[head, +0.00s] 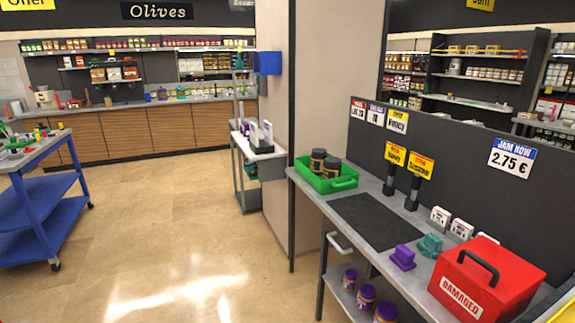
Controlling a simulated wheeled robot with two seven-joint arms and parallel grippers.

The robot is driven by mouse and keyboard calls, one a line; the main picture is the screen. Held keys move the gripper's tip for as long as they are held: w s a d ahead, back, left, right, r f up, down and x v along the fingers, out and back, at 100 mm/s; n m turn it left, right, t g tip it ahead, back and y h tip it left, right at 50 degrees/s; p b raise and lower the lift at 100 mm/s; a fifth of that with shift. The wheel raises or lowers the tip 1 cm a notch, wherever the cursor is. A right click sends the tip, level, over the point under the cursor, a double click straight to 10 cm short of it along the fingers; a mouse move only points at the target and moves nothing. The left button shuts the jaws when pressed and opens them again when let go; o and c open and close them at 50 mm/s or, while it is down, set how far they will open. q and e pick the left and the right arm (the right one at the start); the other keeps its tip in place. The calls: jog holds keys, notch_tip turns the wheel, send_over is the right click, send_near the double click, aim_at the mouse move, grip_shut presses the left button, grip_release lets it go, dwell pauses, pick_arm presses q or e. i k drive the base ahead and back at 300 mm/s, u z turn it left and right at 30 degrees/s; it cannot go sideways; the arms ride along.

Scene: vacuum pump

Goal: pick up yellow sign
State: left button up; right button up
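Other yellow signs, one reading "Offer" (27,4) and one at top right (480,4), hang on far walls. A yellow piece (564,312) is cut off at the bottom right corner; I cannot tell what it is. Neither of my grippers is in view.
The grey counter (345,200) bears a green crate (322,183) with dark jars, a black mat (375,221), purple and teal pieces, small white price cards and a red "DAMAGED" box (487,283). A blue cart (42,205) stands left. The floor between is clear.

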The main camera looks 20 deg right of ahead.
aim_at(394, 153)
jog(key=i, duration=2.65)
jog(key=z, duration=2.5)
